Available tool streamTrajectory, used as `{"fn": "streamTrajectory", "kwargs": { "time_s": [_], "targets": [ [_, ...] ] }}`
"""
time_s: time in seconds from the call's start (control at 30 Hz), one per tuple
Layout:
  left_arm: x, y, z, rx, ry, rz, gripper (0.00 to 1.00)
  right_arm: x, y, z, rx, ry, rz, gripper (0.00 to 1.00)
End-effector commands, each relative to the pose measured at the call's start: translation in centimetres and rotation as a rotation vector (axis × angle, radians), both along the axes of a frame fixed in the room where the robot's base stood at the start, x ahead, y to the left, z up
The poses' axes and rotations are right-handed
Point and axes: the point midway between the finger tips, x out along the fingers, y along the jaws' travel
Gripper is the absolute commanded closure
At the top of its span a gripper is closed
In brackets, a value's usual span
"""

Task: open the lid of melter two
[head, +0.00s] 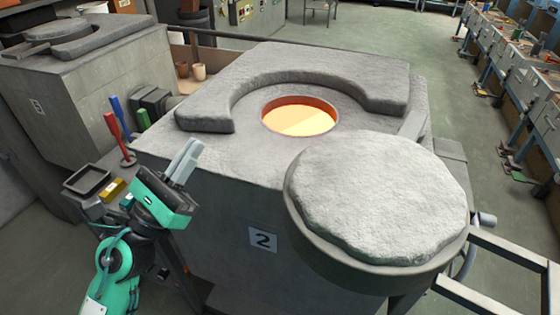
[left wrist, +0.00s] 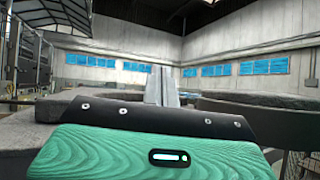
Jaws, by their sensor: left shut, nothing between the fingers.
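Melter two (head: 215,185) is a large grey block with a plate marked "2" (head: 263,240) on its front. Its round, rough-topped lid (head: 375,195) is swung out over the front right corner, clear of the mouth. The round mouth (head: 300,115) is uncovered and glows orange and yellow. A raised, curved collar (head: 330,65) stands behind the mouth. My left gripper (head: 188,158) is shut and empty, near the melter's front left edge and apart from the lid. Its closed fingers also show in the left wrist view (left wrist: 162,85). My right gripper is not in view.
Another grey melter (head: 85,95) stands at the back left. A dark tray (head: 87,179) and red and blue handled tools (head: 117,130) are beside my left arm. A metal frame (head: 510,265) juts out at the lower right. Open floor lies behind the melter.

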Motion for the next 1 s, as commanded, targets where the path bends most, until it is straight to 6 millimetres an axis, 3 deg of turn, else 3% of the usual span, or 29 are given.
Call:
{"fn": "streamTrajectory", "kwargs": {
  "time_s": [0.1,0.2,0.4,0.67,1.0],
  "targets": [
    [-1.5,-3.5,0.4,0.431,-0.271,0.056,1.00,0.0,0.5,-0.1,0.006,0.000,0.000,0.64],
    [-2.0,-5.3,-0.6,0.753,-0.466,0.108,1.00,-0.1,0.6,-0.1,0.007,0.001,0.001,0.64],
    [-1.6,-6.0,-3.1,1.182,-0.702,0.175,1.00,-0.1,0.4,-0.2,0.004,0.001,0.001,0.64],
    [-0.8,-6.5,-3.7,1.314,-0.767,0.192,1.00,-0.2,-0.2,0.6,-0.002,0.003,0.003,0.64],
    [1.8,-11.1,-3.4,1.307,-0.762,0.190,1.00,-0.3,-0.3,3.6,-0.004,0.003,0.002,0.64]
  ]
}}
